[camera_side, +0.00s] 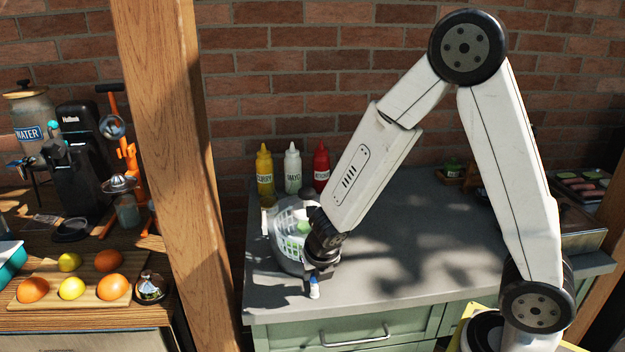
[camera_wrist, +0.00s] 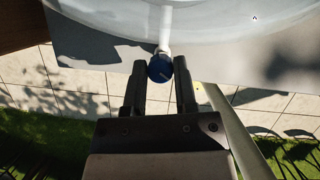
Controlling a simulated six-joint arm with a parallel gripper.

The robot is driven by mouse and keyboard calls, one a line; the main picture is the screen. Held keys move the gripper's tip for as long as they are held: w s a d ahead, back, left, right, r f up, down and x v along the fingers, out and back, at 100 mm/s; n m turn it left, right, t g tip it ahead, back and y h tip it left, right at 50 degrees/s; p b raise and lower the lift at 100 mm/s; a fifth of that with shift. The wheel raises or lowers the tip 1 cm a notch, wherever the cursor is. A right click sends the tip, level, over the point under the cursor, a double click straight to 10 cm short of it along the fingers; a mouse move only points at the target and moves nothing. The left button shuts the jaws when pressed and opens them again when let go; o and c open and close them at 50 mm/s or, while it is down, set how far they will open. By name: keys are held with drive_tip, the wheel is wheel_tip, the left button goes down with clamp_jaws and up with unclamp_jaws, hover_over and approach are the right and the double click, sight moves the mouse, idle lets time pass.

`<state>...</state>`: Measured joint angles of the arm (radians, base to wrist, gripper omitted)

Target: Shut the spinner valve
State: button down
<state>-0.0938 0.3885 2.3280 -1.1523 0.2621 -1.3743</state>
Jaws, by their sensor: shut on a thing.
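The spinner (camera_side: 287,250), a clear bowl with a white basket and green contents, stands at the left front of the grey counter, partly hidden by my gripper. In the wrist view its pale bowl (camera_wrist: 100,18) fills the top. A white spout with a blue valve knob (camera_wrist: 160,69) sticks out from the bowl. In the side view a small white and blue spout end (camera_side: 314,288) shows below my gripper (camera_side: 321,268). My gripper (camera_wrist: 159,72) is shut on the blue knob, one finger on each side. The valve's exact angle is hard to tell.
Yellow, white and red sauce bottles (camera_side: 293,168) stand behind the spinner. A wooden post (camera_side: 175,150) rises at the left. The grey counter (camera_side: 420,260) is clear to the right. A tiled floor (camera_wrist: 70,95) and grass lie below the counter edge.

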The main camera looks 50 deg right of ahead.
drive_tip(key=m+g, duration=0.1)
drive_tip(key=m, duration=0.2)
drive_tip(key=m+g+h, duration=0.1)
drive_tip(key=m, duration=0.2)
drive_tip(key=shift+a, duration=0.1)
drive_tip(key=m+g, duration=0.1)
drive_tip(key=m, duration=0.4)
drive_tip(key=shift+w+m+g+h, duration=0.1)
drive_tip(key=shift+m+g+h, duration=0.2)
drive_tip(key=shift+g+h, duration=0.1)
idle(0.4)
drive_tip(key=shift+c, duration=2)
unclamp_jaws()
drive_tip(key=v, duration=0.7)
drive_tip(key=shift+a+r, duration=0.2)
drive_tip(key=shift+r, duration=0.15)
